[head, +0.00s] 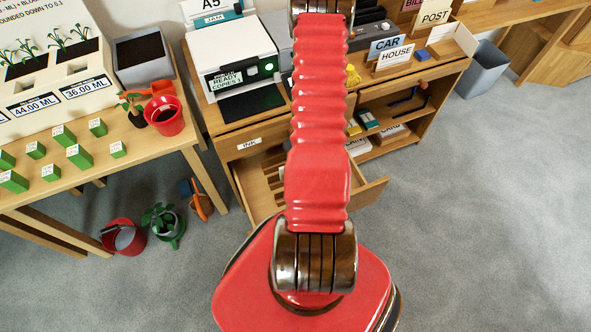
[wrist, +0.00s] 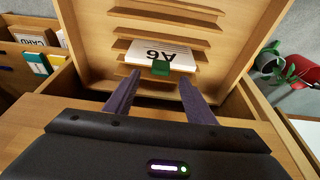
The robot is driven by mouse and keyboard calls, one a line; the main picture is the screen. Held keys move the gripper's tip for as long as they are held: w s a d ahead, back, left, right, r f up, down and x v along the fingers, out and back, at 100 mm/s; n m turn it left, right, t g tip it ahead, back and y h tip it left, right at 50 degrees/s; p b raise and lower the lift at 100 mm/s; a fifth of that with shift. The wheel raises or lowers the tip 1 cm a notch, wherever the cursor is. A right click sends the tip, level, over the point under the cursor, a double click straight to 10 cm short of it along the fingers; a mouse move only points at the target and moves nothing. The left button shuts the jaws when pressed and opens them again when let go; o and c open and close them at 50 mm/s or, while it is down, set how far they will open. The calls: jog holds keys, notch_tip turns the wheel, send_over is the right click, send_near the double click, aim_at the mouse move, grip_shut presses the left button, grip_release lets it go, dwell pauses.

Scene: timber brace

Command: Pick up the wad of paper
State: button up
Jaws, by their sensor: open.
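A white wad of paper marked A6 (wrist: 172,54) lies in the open wooden drawer, its print upside down in the wrist view. A small green clip or band (wrist: 160,69) sits at its near edge. My gripper (wrist: 159,77) is open, with its two dark fingers apart and pointing at the wad's near edge. The green piece appears between the fingertips; I cannot tell whether anything touches. In the head view my red arm covers part of the open drawer (head: 259,186), and neither the gripper nor the wad shows there.
The drawer has several wooden slats (wrist: 165,29). A printer (head: 232,60) stands on the desk above it. Shelves with small boxes (head: 367,119) are to the right. A plant table (head: 160,155) stands left, with pots on the floor. The carpet at right is clear.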

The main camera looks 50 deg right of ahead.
jog(key=shift+f, duration=0.1)
jog(key=shift+x, duration=2.5)
jog(key=shift+w, duration=0.1)
grip_shut()
